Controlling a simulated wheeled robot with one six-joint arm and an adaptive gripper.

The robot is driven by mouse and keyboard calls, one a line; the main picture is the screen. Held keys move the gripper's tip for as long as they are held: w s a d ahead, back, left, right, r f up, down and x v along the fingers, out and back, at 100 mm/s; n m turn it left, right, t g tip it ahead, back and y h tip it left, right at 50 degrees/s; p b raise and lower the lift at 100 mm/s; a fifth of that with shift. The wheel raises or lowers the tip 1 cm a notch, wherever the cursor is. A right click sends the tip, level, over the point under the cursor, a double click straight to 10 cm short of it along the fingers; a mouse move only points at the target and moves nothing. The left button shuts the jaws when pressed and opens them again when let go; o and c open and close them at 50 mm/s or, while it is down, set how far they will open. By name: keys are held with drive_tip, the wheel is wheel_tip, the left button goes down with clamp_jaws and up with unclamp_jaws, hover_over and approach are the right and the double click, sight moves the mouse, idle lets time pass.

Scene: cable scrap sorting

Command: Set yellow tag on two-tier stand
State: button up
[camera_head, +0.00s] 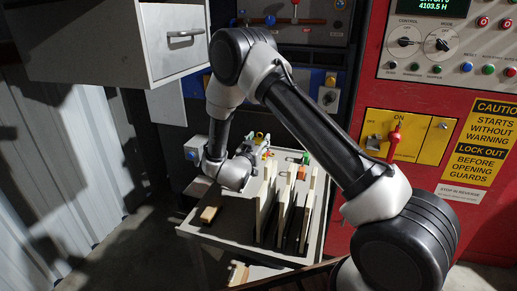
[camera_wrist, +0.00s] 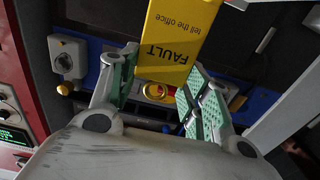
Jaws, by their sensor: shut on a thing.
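The yellow tag (camera_wrist: 176,38) fills the top middle of the wrist view, with "FAULT" and "tell the office" upside down on it. My gripper (camera_wrist: 160,76), with green-padded fingers, is shut on the tag's near end. In the head view my gripper (camera_head: 258,142) is small, above the far left part of the two-tier stand (camera_head: 222,231). The tag is hard to tell apart there. The stand's grey top tier carries upright boards (camera_head: 267,200) and a wooden block (camera_head: 210,214). Its lower tier (camera_head: 262,271) is partly hidden.
A red cabinet (camera_head: 359,219) with a yellow switch plate (camera_head: 431,148) stands close on the right. A grey drawer unit (camera_head: 95,45) overhangs at upper left. Small coloured items (camera_head: 304,159) lie at the stand's back. The stand's front left is mostly bare.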

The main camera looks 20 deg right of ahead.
drive_tip(key=shift+f, duration=1.35)
drive_tip(key=shift+f, duration=0.1)
drive_tip(key=o, duration=0.8)
